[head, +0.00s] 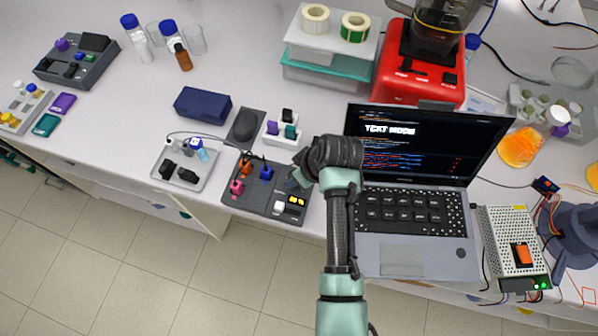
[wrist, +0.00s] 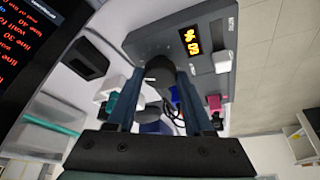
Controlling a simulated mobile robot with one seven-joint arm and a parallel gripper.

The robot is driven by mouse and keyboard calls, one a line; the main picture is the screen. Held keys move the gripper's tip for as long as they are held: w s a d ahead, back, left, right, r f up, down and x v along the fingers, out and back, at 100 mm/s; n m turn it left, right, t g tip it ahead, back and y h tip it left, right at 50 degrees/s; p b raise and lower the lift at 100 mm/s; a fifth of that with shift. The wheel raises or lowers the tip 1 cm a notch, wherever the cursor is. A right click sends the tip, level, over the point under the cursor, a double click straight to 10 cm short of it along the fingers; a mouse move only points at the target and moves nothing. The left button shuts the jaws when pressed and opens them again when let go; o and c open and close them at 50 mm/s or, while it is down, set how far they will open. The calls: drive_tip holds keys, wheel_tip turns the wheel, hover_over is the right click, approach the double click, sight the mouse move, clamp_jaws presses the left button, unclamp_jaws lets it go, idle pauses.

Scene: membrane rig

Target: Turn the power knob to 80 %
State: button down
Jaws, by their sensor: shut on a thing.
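The membrane rig's dark control box (head: 245,203) sits on the bench left of the laptop, and it also shows in the wrist view (wrist: 215,65). My gripper (head: 299,180) reaches down to its right end. In the wrist view my gripper (wrist: 160,76) has its two blue-grey fingers on either side of the round dark power knob (wrist: 157,72), which carries a pale pointer mark. The fingers are closed on the knob. The amber display (wrist: 191,41) appears upside down and seems to read 60 %. In the head view the gripper hides the knob.
A white switch (head: 279,207), blue (head: 266,173) and pink (head: 237,187) parts sit on the same box. The open laptop (head: 415,220) stands close right of my arm. A small white rack (head: 270,139) and a dark pad (head: 245,126) lie behind the box.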

drive_tip(key=m+p, duration=0.1)
drive_tip(key=m+h+p, duration=0.1)
drive_tip(key=m, duration=0.1)
drive_tip(key=m+t+p, duration=0.1)
drive_tip(key=m, duration=0.1)
drive_tip(key=shift+s+a+r+h, duration=0.1)
drive_tip(key=shift+s+a+h, duration=0.05)
drive_tip(key=shift+a+h, duration=0.2)
drive_tip(key=m+h+p, duration=0.1)
drive_tip(key=m+h, duration=0.1)
drive_tip(key=m, duration=0.3)
idle(0.3)
drive_tip(key=shift+c, duration=1.4)
unclamp_jaws()
drive_tip(key=b+v, duration=0.1)
drive_tip(key=v, duration=1.1)
drive_tip(key=shift+s+r, duration=0.25)
drive_tip(key=shift+r, duration=0.05)
